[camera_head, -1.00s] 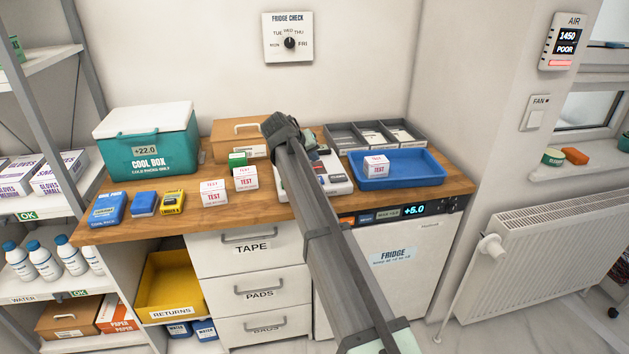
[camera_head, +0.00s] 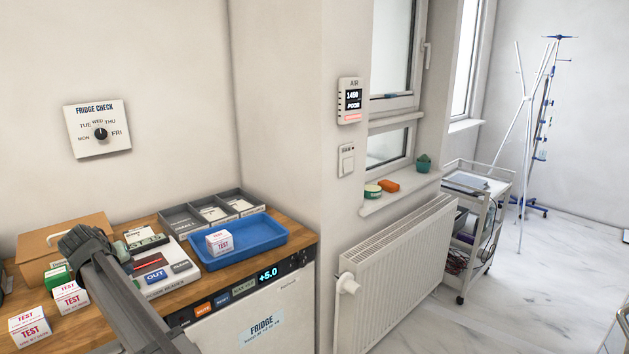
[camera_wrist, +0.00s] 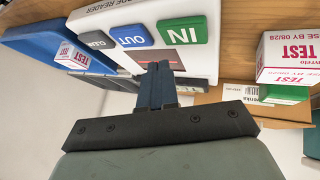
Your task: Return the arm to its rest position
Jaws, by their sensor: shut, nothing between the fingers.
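My arm reaches up over the worktop in the head view. My gripper (camera_head: 86,242) is at its far end, near the white code reader (camera_head: 190,264) and the cardboard box (camera_head: 62,236); its fingertips are hidden there. In the wrist view my gripper (camera_wrist: 160,68) has its two dark fingers together with nothing between them. They point toward the code reader (camera_wrist: 185,65), with its green IN button (camera_wrist: 181,31) and blue OUT button (camera_wrist: 130,36) beyond them. I cannot tell whether the fingers touch anything.
TEST boxes (camera_head: 30,327) stand left of my arm. A blue tray (camera_head: 262,231) holds one TEST box (camera_head: 219,242). Grey divided bins (camera_head: 185,219) stand behind it. A radiator (camera_head: 395,262) and a trolley (camera_head: 478,215) are at right.

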